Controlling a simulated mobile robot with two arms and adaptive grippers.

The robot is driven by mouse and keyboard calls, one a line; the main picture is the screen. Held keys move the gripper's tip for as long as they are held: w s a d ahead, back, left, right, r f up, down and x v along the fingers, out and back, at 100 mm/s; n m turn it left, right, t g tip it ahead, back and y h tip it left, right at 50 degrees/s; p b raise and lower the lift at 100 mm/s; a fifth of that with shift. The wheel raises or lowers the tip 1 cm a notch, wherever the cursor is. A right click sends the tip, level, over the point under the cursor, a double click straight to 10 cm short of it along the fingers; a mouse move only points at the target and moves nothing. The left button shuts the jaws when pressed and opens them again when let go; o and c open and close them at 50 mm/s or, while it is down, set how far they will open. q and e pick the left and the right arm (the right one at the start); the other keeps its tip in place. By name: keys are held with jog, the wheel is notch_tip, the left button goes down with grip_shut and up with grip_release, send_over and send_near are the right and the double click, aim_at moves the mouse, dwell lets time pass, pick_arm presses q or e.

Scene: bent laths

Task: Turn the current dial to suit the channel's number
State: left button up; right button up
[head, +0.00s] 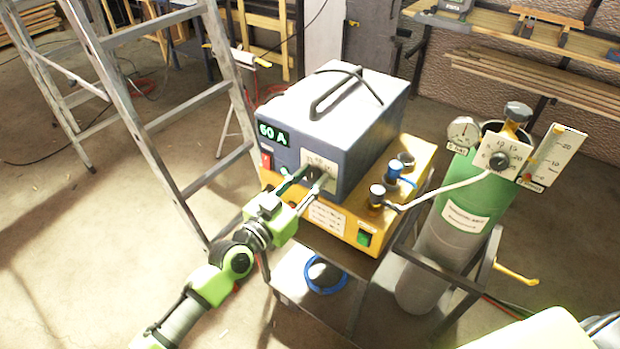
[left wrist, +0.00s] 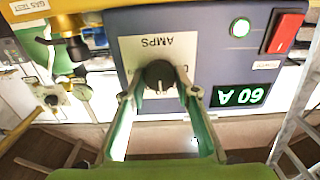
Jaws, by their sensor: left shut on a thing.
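The current dial (left wrist: 160,75) is a black knob on a white plate marked AMPS, which appears upside down in the left wrist view. It sits on the front of the blue-grey power unit (head: 300,115). The unit's green display (head: 273,134) reads 60 A; it also shows in the left wrist view (left wrist: 240,95). My left gripper (head: 316,183) is at the dial plate, its fingertips (left wrist: 160,94) on either side of the knob, shut on it. In the head view the fingers partly cover the dial. I cannot read the knob's pointer clearly. My right gripper is not in view.
The unit stands on a yellow box (head: 412,160) on a cart. A green-topped gas cylinder (head: 466,215) with gauges stands at the right, joined by a pale hose. A ladder (head: 190,115) is close on the left. A red switch (left wrist: 285,32) and lit green lamp are near the display.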

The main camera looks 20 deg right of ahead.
pick_arm(q)
jog(key=shift+n, duration=0.3)
jog(key=n+b, duration=0.1)
jog(key=n, duration=0.2)
jog(key=shift+f, duration=0.1)
jog(key=n+b, duration=0.1)
jog(key=n, duration=0.4)
jog(key=shift+w+a, duration=0.1)
dwell(0.4)
jog(key=o, duration=1.1)
jog(key=shift+c, duration=0.2)
jog(key=shift+a, duration=0.1)
jog(key=v, duration=1.2)
